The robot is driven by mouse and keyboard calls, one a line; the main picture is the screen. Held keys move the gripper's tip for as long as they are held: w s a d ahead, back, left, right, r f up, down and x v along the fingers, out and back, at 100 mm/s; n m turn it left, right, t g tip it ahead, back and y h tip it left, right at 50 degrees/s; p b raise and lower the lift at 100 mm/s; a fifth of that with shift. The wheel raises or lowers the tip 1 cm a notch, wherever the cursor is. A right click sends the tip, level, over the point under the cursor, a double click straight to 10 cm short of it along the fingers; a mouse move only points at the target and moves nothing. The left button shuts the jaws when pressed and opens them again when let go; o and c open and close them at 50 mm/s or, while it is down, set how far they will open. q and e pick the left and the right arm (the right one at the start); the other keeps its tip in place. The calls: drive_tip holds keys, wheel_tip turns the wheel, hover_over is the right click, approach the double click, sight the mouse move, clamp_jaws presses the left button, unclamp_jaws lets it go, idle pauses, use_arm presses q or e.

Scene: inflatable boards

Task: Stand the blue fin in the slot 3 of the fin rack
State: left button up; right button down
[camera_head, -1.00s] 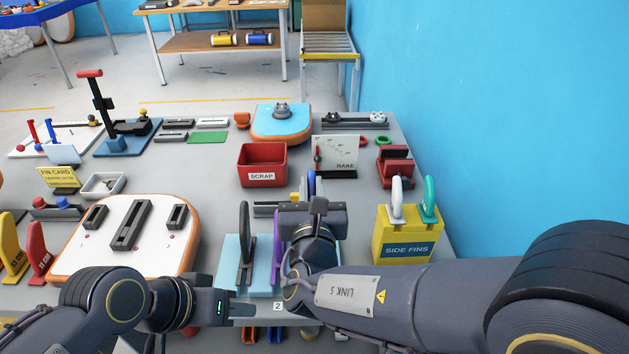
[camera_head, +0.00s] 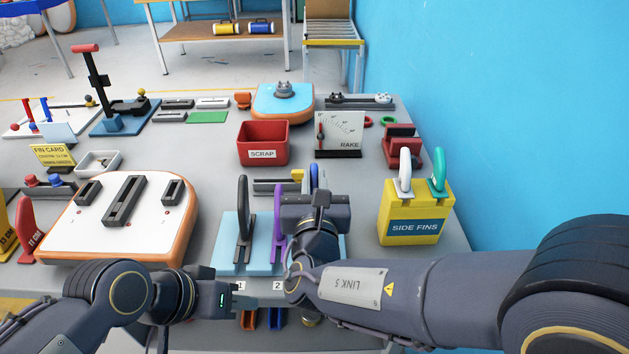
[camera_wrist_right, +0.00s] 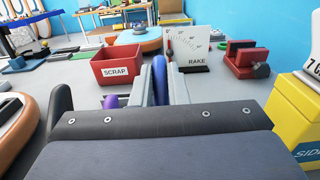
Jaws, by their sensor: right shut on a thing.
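The blue fin (camera_head: 314,174) stands upright in my right gripper (camera_wrist_right: 158,92), which is shut on it; the fin also shows between the fingers in the right wrist view (camera_wrist_right: 160,72). The light blue fin rack (camera_head: 228,250) is at the table's front. A black fin (camera_head: 243,220) stands at label 1 and a purple fin (camera_head: 279,225) at label 2. My right gripper is over the rack's right part, hiding slot 3 and the fin's lower end; I cannot tell whether they touch. My left gripper (camera_head: 232,300) is low in front of the rack; its jaw opening is unclear.
A yellow side fins box (camera_head: 414,222) with a white and a teal fin stands right of the rack. A red scrap bin (camera_head: 263,145) and a rake gauge (camera_head: 339,133) stand behind. A white board (camera_head: 75,222) lies to the left.

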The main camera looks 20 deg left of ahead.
drive_tip(key=shift+f, duration=0.35)
drive_tip(key=shift+b, duration=0.8)
idle(1.4)
drive_tip(key=shift+f+b, duration=1.6)
drive_tip(key=shift+b, duration=0.2)
drive_tip(key=c, duration=1.3)
unclamp_jaws()
drive_tip(key=shift+c, duration=0.2)
drive_tip(key=shift+s, duration=0.1)
drive_tip(key=v, duration=0.7)
drive_tip(key=shift+s, duration=0.3)
drive_tip(key=shift+d+r, duration=0.1)
drive_tip(key=shift+d, duration=0.05)
